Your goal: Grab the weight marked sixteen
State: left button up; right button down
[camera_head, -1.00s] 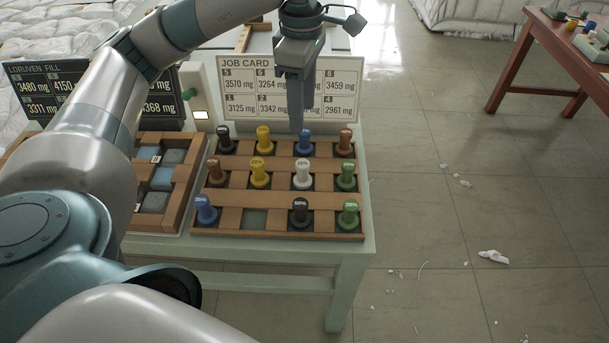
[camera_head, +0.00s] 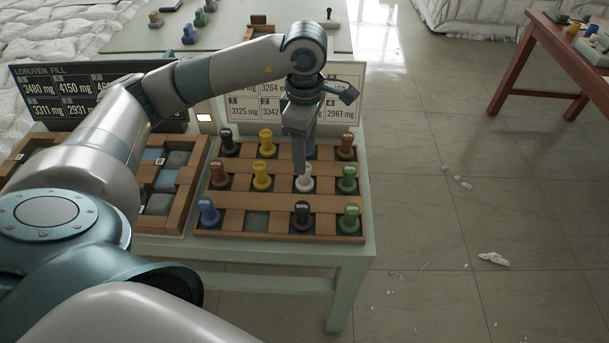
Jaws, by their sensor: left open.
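A wooden rack (camera_head: 330,238) on the pale green table holds several peg-shaped weights in black, yellow, brown, blue, green and white. A white weight (camera_head: 304,184) stands upright in the middle row. Its mark is too small to read now, and I cannot make out a sixteen on any weight. My left gripper (camera_head: 299,170) points down just over the white weight, its fingers open. My right gripper is not in view.
A job card board (camera_head: 344,88) stands behind the rack, partly covered by my arm. A second wooden tray (camera_head: 184,205) with grey and blue pads lies to the left. More weights (camera_head: 190,34) stand on a table behind. The floor at right holds white scraps.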

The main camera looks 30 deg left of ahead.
aim_at(305, 177)
pick_arm(q)
jog(key=shift+f, duration=0.65)
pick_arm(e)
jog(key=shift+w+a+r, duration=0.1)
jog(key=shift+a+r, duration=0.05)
pick_arm(q)
jog(key=shift+f, duration=0.1)
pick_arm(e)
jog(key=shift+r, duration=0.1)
pick_arm(q)
jog(key=shift+f+p, duration=0.25)
jog(key=shift+p, duration=0.05)
jog(key=shift+w+a+f, duration=0.15)
jog(key=shift+f, duration=0.3)
notch_tip(305, 177, down, 3)
jog(key=shift+w+a+r+p, duration=0.1)
jog(key=shift+w+r+p, duration=0.1)
jog(key=shift+p, duration=0.45)
jog(key=shift+f, duration=0.5)
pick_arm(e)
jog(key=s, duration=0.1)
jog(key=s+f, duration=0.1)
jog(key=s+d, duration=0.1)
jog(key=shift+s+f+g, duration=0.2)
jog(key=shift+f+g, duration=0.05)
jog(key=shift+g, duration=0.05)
pick_arm(q)
grip_shut()
